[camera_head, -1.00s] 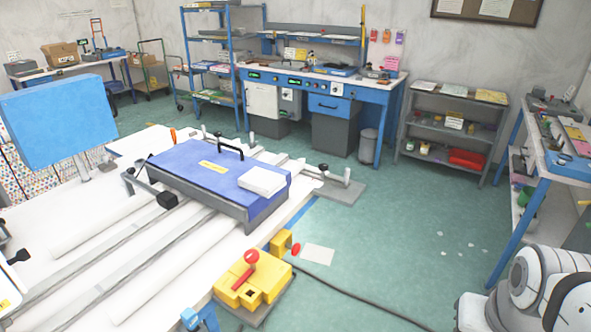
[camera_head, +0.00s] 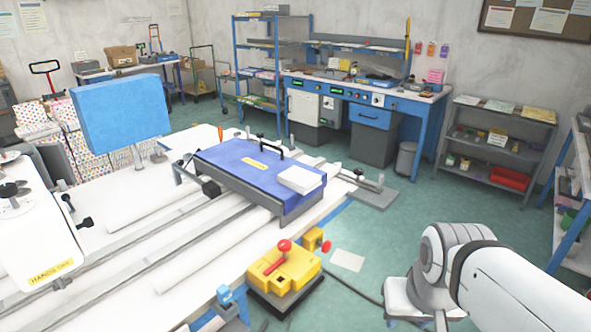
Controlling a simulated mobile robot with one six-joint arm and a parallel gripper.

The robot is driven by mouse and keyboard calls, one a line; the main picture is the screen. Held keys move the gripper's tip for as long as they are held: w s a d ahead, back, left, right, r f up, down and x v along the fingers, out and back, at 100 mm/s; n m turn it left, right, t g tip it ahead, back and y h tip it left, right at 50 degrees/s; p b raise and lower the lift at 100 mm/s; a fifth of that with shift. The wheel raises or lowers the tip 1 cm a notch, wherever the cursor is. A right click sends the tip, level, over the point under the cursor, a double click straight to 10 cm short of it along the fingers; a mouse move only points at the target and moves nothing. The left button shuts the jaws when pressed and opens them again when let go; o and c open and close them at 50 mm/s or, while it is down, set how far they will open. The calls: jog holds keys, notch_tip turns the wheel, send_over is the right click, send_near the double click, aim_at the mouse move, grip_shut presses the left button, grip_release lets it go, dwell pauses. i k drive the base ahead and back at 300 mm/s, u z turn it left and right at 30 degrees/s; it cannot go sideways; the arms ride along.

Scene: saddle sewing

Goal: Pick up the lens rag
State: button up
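I cannot make out for sure which thing is the lens rag. A white, folded-looking block (camera_head: 301,180) lies on the right end of a blue-topped case (camera_head: 232,163) with a black handle, on the white machine bed. A flat pale sheet (camera_head: 348,260) lies on the green floor beside the machine. My white and grey arm comes in at the lower right, over the floor. My gripper is outside the view.
A yellow control box (camera_head: 284,277) with a red knob stands at the machine's front corner, with a cable trailing over the floor. A blue workbench (camera_head: 365,92) and grey shelf (camera_head: 497,150) stand behind. The floor between is mostly clear.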

aim_at(302, 181)
jog(key=i, duration=1)
jog(key=u, duration=0.05)
